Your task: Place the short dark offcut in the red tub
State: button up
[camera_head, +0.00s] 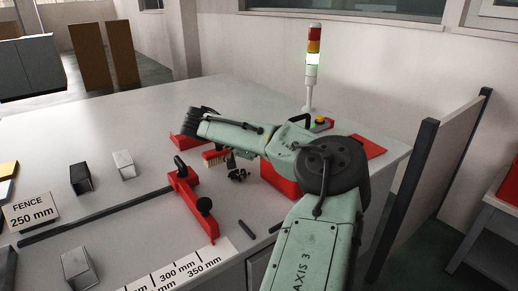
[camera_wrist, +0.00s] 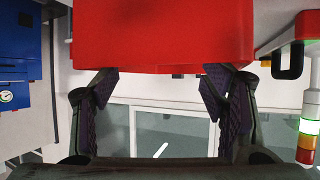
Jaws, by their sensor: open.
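A short dark bar (camera_head: 246,229), which looks like the offcut, lies on the grey bench just right of the red clamp's foot. The red tub (camera_head: 280,181) stands on the bench, partly hidden behind my arm. A large red surface that looks like the tub fills the top middle of the wrist view (camera_wrist: 165,35). My gripper (camera_wrist: 160,82) is open, with nothing seen held between its fingers. The red surface is close ahead of the fingertips; I cannot tell whether they touch. In the head view my forearm reaches left over the bench, left of the tub.
A red clamp (camera_head: 186,200) stands by a long dark rail (camera_head: 100,213). A dark block (camera_head: 80,178) and pale blocks (camera_head: 123,164) stand at left. A signal tower (camera_head: 311,65) and a red mat (camera_head: 369,146) are behind my arm. The back left bench is clear.

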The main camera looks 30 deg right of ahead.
jog(key=b+v, duration=0.1)
jog(key=v, duration=0.8)
